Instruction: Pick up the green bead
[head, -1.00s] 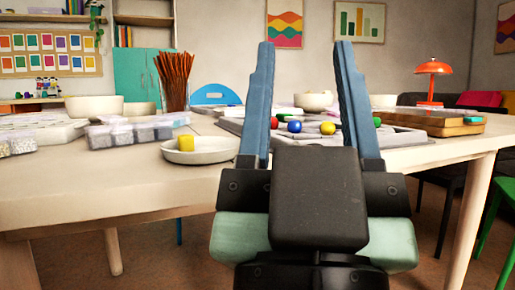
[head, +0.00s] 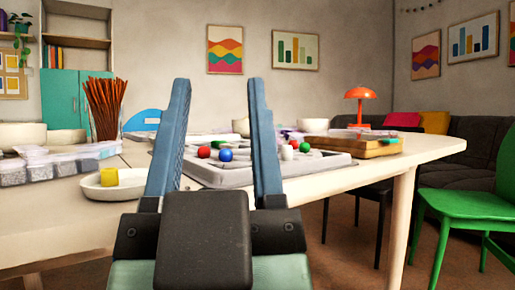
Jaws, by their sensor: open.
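The small green bead (head: 305,147) sits on the grey bead board (head: 225,178) on the table, just right of my right finger. Red and white beads are close beside it. My gripper (head: 218,88) is open, with two blue fingers pointing up in the picture and nothing between them. A red bead (head: 204,152) and a blue bead (head: 225,155) show on the board through the gap. The fingers hide parts of the board.
Clear bead boxes (head: 55,168) stand farther left. A wooden board (head: 365,147) lies behind right, near an orange lamp (head: 360,95). A green chair (head: 460,215) stands at right.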

